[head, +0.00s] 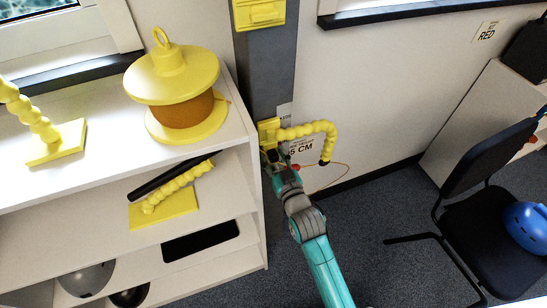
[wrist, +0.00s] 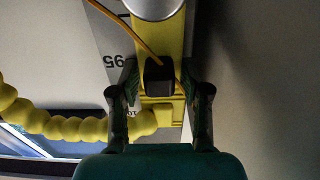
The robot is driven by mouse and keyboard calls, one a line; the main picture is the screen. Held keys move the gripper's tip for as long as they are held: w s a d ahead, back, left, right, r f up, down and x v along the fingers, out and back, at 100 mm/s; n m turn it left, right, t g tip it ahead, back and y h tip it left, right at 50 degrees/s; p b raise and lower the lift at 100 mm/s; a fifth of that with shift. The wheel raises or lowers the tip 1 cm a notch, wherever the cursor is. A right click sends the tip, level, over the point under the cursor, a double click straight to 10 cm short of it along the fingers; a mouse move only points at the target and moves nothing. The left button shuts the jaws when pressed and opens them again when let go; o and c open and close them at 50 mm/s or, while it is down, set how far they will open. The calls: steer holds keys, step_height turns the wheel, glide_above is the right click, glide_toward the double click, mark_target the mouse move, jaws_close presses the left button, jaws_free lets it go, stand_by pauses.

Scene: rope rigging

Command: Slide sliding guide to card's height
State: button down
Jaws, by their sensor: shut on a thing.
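The yellow sliding guide (head: 268,131) sits on a grey upright column (head: 266,80), with a beaded yellow arm (head: 308,131) curving out to the right. My gripper (head: 271,158) is at the guide's lower part. A black block (wrist: 159,76) shows between the fingers. A white card (head: 300,146) reading "5 CM", its first part hidden, is behind the beaded arm. An upside-down "95" is on the column in the wrist view.
A white shelf (head: 245,105) stands close left of the column, holding a yellow spool (head: 172,75) and yellow beaded stands. Another yellow block (head: 260,14) is higher on the column. A thin orange cord (head: 347,174) hangs to the right. A black chair (head: 478,165) stands at right.

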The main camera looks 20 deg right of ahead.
steer(key=c, duration=0.9)
jaws_free()
steer(key=shift+r, duration=0.1)
steer(key=s, duration=1.2)
steer(key=shift+s+r+g, duration=0.15)
steer(key=shift+s+g, duration=0.4)
steer(key=shift+s, duration=4.8)
steer(key=shift+s+r+g, duration=0.2)
steer(key=shift+s+g, duration=0.3)
steer(key=shift+s, duration=4.9)
steer(key=shift+s+r+g, duration=0.15)
steer(key=shift+s+g, duration=0.4)
steer(key=shift+s, duration=4.8)
